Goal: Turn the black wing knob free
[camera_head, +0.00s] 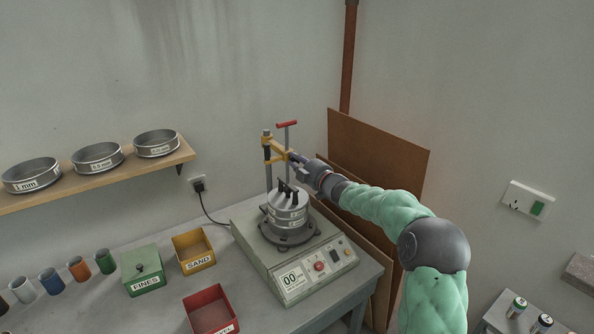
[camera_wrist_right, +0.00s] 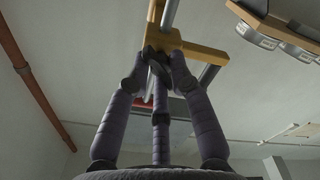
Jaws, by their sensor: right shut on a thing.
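The yellow clamp (camera_head: 272,149) sits high on an upright grey rod beside the sieve shaker, and a second rod with a red T-handle (camera_head: 287,124) passes through it. My right gripper (camera_head: 297,157) reaches in from the right at the clamp's near side. In the right wrist view, its fingers (camera_wrist_right: 158,72) are shut on the small black wing knob (camera_wrist_right: 157,66), just against the yellow clamp (camera_wrist_right: 185,45). The fingers hide much of the knob, and its turn angle cannot be told. My left gripper is not in view.
The shaker (camera_head: 300,270) stands on the bench with a metal sieve stack (camera_head: 288,210) clear below my gripper. Green, yellow and red bins and several small cups stand to the left. A shelf (camera_head: 95,180) holds sieves. Brown boards (camera_head: 385,155) lean behind my right arm.

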